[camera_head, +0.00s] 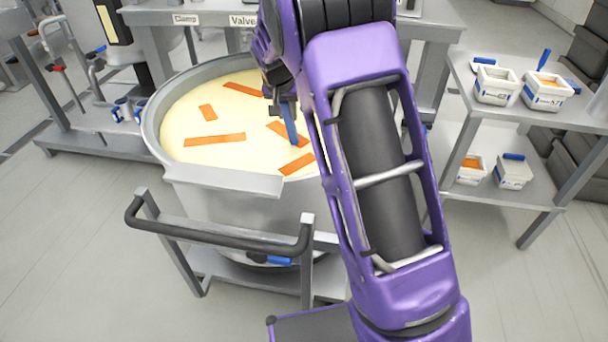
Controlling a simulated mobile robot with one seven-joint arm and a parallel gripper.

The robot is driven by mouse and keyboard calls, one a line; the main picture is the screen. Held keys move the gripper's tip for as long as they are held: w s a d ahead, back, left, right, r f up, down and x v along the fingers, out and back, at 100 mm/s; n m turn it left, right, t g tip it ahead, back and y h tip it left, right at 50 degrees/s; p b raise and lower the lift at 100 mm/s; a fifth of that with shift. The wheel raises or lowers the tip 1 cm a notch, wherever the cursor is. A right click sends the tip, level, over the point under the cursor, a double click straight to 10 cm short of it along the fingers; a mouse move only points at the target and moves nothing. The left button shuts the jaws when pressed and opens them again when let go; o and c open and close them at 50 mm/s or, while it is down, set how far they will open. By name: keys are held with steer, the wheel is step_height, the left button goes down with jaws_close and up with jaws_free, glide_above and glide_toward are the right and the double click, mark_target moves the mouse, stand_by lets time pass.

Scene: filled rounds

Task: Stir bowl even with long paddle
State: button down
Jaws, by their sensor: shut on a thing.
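A large steel bowl (228,190) on a wheeled frame holds a pale cream mass (180,117). Several flat orange strips (215,140) lie scattered on its surface. My gripper (283,97) is over the right side of the bowl, partly hidden by my purple arm. It is shut on the paddle (290,125), whose blue part points down and meets the cream mass near the orange strips. Whether the paddle's lower end goes under the surface is hard to tell. The right rim of the bowl is hidden behind my arm.
A steel rack (540,190) at the right bears white tubs (495,86) on two shelves. A bench with "Clamp" and "Valve" labels (243,20) stands behind the bowl. A dark push handle (215,240) juts out at the front. The floor at the lower left is clear.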

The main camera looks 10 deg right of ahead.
steer(key=s+a, duration=0.2)
steer(key=a, duration=0.6)
steer(key=s+d, duration=0.1)
steer(key=d, duration=0.1)
steer(key=s+d+b, duration=0.1)
steer(key=d, duration=0.2)
steer(key=s+d+b, duration=0.1)
steer(key=d, duration=0.2)
steer(key=shift+s+d, duration=0.25)
steer(key=shift+s, duration=0.1)
steer(key=s+d, duration=0.3)
steer(key=d, duration=0.5)
steer(key=w+a+p, duration=0.3)
steer(key=w+a, duration=0.2)
steer(key=w, duration=0.5)
steer(key=s+a+b, duration=0.1)
steer(key=s+a, duration=0.3)
steer(key=a, duration=0.7)
steer(key=s+d, duration=0.1)
steer(key=d, duration=0.1)
steer(key=s+d+b, duration=0.1)
steer(key=d, duration=0.2)
steer(key=s+d+b, duration=0.1)
steer(key=d, duration=0.2)
steer(key=shift+r, duration=0.1)
